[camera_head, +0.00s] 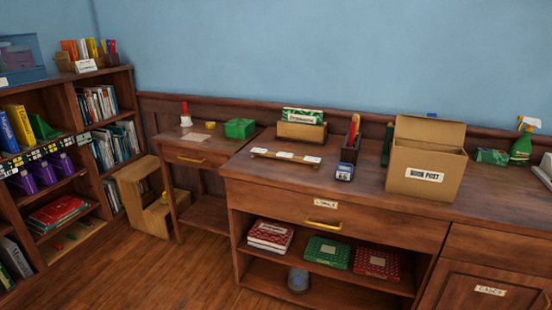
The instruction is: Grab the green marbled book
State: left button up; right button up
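Several green things could be the green marbled book, and I cannot tell which from here. A green book with a white label (303,115) stands in a wooden holder (300,132) on the long counter. A green patterned book or box (327,252) lies flat on the open shelf under the counter. A green block-like item (240,128) sits on the small side table. Neither of my grippers is in view.
An open cardboard box (425,175) stands on the counter (290,177), beside a pen holder (351,140). A green spray bottle (522,145) is at the far right. A bookcase (75,190) fills the left side, with a wooden step stool (145,200) beside it. The floor (150,270) in front is clear.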

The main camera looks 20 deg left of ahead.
aim_at(290, 115)
jog(key=u, duration=0.75)
jog(key=i, duration=0.65)
jog(key=u, duration=0.95)
jog(key=i, duration=0.9)
jog(key=z, duration=0.95)
jog(key=i, duration=0.65)
jog(key=z, duration=0.75)
